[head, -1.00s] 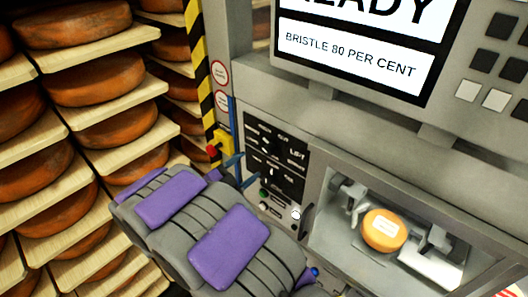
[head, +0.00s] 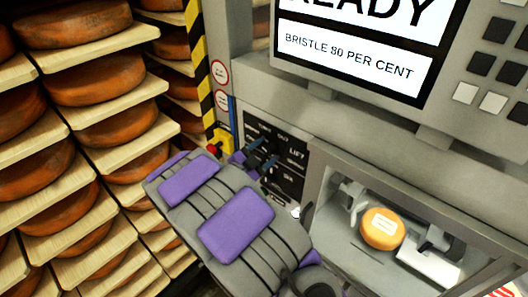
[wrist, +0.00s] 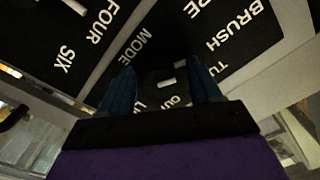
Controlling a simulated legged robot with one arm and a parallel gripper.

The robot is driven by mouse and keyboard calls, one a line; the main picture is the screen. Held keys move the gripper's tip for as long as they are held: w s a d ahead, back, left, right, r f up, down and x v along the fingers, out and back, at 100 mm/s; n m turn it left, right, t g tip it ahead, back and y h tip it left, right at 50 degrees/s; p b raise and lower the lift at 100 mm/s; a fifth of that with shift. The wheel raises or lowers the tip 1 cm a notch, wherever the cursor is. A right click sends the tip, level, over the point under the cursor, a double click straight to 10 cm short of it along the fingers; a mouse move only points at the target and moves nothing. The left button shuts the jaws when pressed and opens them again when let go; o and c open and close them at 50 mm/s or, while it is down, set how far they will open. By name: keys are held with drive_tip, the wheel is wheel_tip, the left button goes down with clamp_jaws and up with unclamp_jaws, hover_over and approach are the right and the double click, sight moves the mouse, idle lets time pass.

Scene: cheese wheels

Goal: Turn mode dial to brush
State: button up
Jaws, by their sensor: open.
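The black control panel (head: 292,158) with white lettering is on the machine front, left of the lit bay. My gripper (head: 262,156) is at its upper part, with its two blue fingers apart. In the wrist view my gripper (wrist: 163,88) is open, a finger on either side of a dark dial (wrist: 166,76) with a short white mark. Contact with the dial cannot be made out. The mode label (wrist: 130,45) is left of the dial and the brush label (wrist: 240,25) is at the upper right. The fingers hide much of the dial in the head view.
A screen (head: 360,50) reads "READY" and "BRISTLE 80 PER CENT". A cheese wheel (head: 382,229) sits in the bay at right. A red button on a yellow box (head: 219,143) is close left of my gripper. Shelves of cheese wheels (head: 93,80) fill the left.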

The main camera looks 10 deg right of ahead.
drive_tip(key=c, duration=1)
drive_tip(key=shift+n, duration=0.3)
drive_tip(key=o, duration=1)
drive_tip(key=shift+a, duration=0.1)
drive_tip(key=b+v, duration=0.1)
drive_tip(key=v, duration=1.6)
drive_tip(key=shift+a+b, duration=0.15)
drive_tip(key=shift+b, duration=0.15)
